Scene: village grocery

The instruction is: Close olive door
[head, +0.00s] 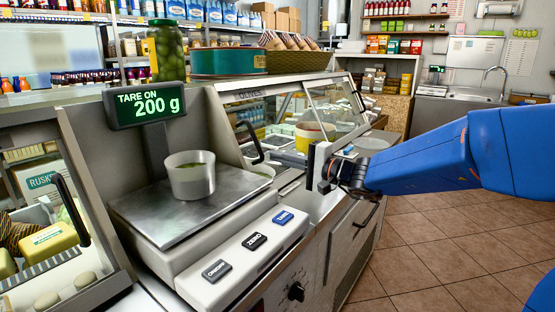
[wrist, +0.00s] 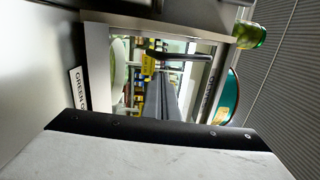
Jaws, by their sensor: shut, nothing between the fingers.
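The olive case (head: 232,96) is a glass-fronted counter unit with "OLIVES" lettering on its top edge, right of the scale. A black handle (head: 249,142) shows at its left side. A framed glass panel (head: 336,106) stands tilted at its right; containers show inside between the two. I cannot tell for certain how far the olive door stands open. My gripper (head: 316,168) is shut and empty, in front of the case near its front edge. Whether it touches the case is unclear. The wrist view looks sideways into a framed opening with a dark bar (wrist: 178,56) across it.
A jar of olives (head: 167,50), a green tin (head: 222,62) and a basket (head: 292,61) sit on top. The tiled floor (head: 440,250) at right is clear.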

